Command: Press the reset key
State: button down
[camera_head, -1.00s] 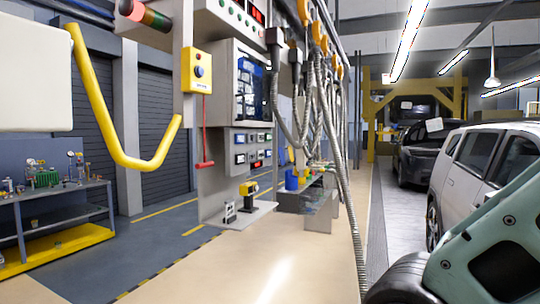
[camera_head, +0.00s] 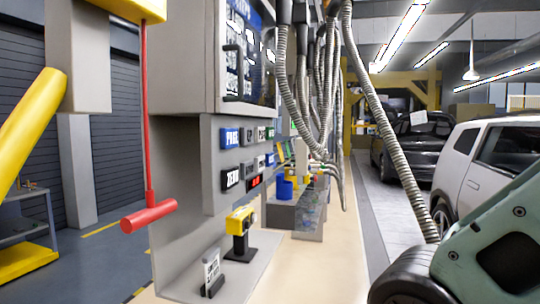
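A grey station panel (camera_head: 211,147) faces right and is seen at a slant. It carries several small keys or labelled blocks: a blue one (camera_head: 229,137) at upper left, a black one (camera_head: 230,178) that seems to read "ZERO", and a small red lit display (camera_head: 254,182). Others sit in the same rows, too small or slanted to read. I cannot tell which one is the reset key. My gripper is not in view; only a teal and black part of my own body shows at lower right.
Below the panel, a grey shelf (camera_head: 185,284) holds a yellow and black device (camera_head: 240,232) and a small card stand (camera_head: 211,272). A red T-handle (camera_head: 149,215) hangs at left. Corrugated hoses (camera_head: 385,120) hang at centre right. Cars stand at right. Pale floor in front is clear.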

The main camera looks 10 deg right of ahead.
aim_at(269, 156)
jog(key=i+j+z, duration=0.1)
jog(key=i+j, duration=0.15)
jog(key=i, duration=0.3)
jog(key=i+j, duration=0.3)
jog(key=i, duration=0.2)
jog(key=l+z, duration=0.05)
